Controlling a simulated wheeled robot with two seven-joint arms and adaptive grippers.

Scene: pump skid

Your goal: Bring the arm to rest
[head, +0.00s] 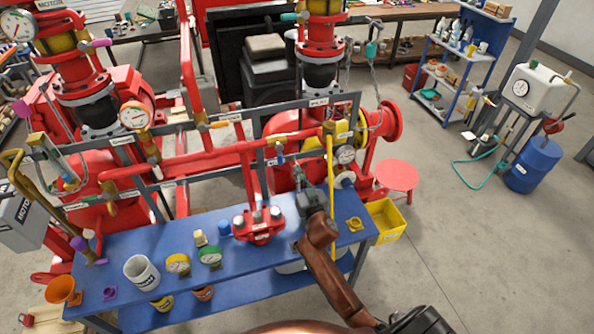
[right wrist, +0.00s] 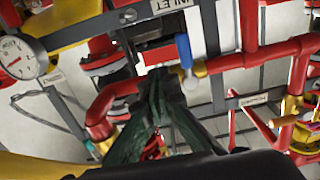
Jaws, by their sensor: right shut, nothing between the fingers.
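My right arm reaches up from the bottom of the head view, over the blue bench (head: 225,285). Its gripper (head: 297,172) is in front of the red piping at the back of the bench. In the right wrist view the dark green fingers of the gripper (right wrist: 158,82) come together at their tips, shut with nothing between them. A blue-handled valve (right wrist: 185,55) shows just beyond the fingertips there; I cannot tell whether they touch it. My left gripper is not in view.
On the bench stand a white bucket (head: 141,272), a red flanged block (head: 257,226) and several small parts. A yellow bin (head: 386,220) and a red stool (head: 397,176) are right of the bench. A gauge (head: 346,155) sits close to the gripper.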

